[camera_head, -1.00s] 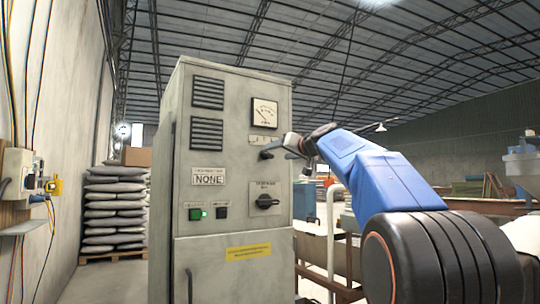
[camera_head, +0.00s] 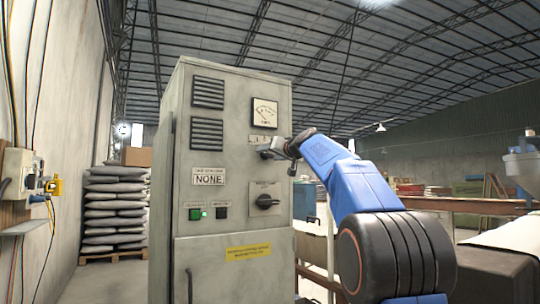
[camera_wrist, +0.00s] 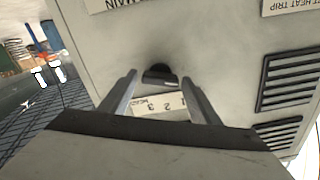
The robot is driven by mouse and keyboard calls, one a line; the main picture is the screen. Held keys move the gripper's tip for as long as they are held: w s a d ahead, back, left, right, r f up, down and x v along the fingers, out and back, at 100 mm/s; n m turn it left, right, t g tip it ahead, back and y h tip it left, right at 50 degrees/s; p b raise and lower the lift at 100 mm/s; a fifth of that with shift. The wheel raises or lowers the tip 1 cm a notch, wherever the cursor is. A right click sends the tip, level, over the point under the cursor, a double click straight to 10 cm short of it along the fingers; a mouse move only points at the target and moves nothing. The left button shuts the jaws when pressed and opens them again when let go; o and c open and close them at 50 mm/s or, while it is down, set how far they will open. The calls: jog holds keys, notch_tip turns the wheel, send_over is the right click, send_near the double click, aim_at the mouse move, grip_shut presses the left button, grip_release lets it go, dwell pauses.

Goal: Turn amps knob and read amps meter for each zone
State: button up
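The amps meter (camera_head: 265,112) is a white square dial on the upper right of the grey cabinet front; its needle reading is too small to tell. Below it is a numbered label, partly hidden by my gripper in the head view; in the wrist view the label (camera_wrist: 158,104) shows 1, 2, 3. The black amps knob (camera_wrist: 159,75) sits beside that label, between and just beyond my fingertips. My gripper (camera_wrist: 158,84) is open, its two fingers apart on either side of the knob. I cannot tell whether they touch it. In the head view my gripper (camera_head: 273,151) is at the cabinet face.
Stacked sacks (camera_head: 114,215) stand at the left. A railing and benches are at the right.

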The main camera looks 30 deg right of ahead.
jog(key=c, duration=0.8)
jog(key=shift+o, duration=0.2)
jog(key=shift+m, duration=0.3)
jog(key=shift+d+f+m, duration=0.1)
jog(key=shift+m, duration=3)
jog(key=o, duration=1)
jog(key=shift+o, duration=0.2)
